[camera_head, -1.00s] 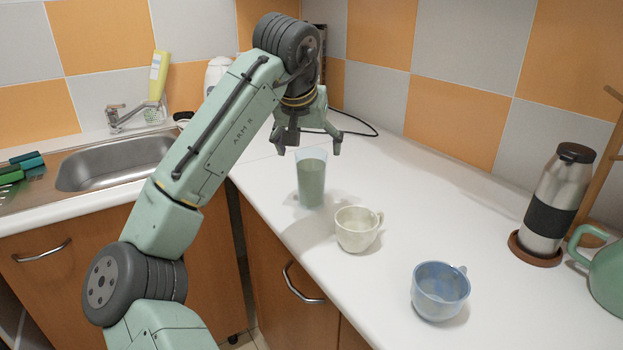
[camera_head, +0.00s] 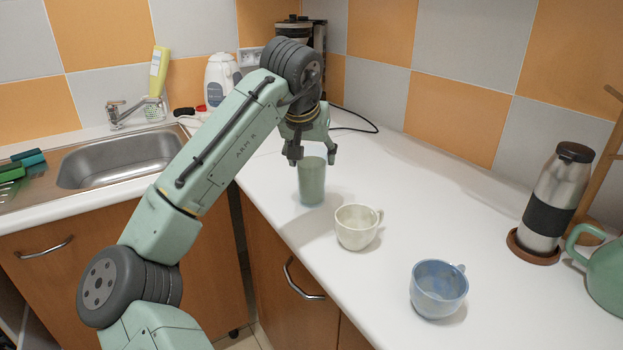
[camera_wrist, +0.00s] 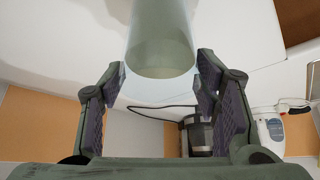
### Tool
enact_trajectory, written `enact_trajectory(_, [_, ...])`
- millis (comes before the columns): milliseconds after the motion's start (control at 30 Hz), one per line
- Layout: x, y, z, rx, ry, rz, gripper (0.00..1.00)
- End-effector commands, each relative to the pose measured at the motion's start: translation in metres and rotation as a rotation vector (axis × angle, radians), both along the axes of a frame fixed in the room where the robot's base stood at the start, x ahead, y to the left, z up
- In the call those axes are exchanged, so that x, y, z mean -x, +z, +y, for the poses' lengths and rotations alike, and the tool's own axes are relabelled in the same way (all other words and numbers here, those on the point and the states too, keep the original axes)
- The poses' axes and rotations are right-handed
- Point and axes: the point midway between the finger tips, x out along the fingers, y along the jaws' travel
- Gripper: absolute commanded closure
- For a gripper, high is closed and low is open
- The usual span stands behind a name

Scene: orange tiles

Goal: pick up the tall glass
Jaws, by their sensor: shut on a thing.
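The tall glass (camera_head: 312,185) stands upright on the white counter, greenish and see-through, left of the white cup. My gripper (camera_head: 314,157) is above it, pointing down, its fingers on either side of the glass's upper part. In the wrist view the glass (camera_wrist: 161,40) lies between the two padded fingertips of my gripper (camera_wrist: 161,75), near its rim. My gripper is shut on the glass, which appears to rest on the counter.
A white cup (camera_head: 357,227) stands close to the right of the glass, and a blue cup (camera_head: 438,290) is nearer the front. A steel flask (camera_head: 556,205) and a green teapot (camera_head: 603,270) stand at far right.

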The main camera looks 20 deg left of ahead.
Motion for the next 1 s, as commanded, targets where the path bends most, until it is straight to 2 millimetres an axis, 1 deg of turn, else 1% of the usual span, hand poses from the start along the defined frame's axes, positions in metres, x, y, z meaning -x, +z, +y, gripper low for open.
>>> enact_trajectory(33, [0.0,0.0001,-0.0001,0.0,0.0,0.0,0.54])
enact_trajectory(67, [0.0,0.0001,-0.0001,0.0,0.0,0.0,0.56])
enact_trajectory(667, [0.0,0.0001,-0.0001,0.0,0.0,0.0,0.96])
enact_trajectory(1000, [-0.0005,0.0036,-0.0005,-0.001,-0.001,-0.002,0.97])
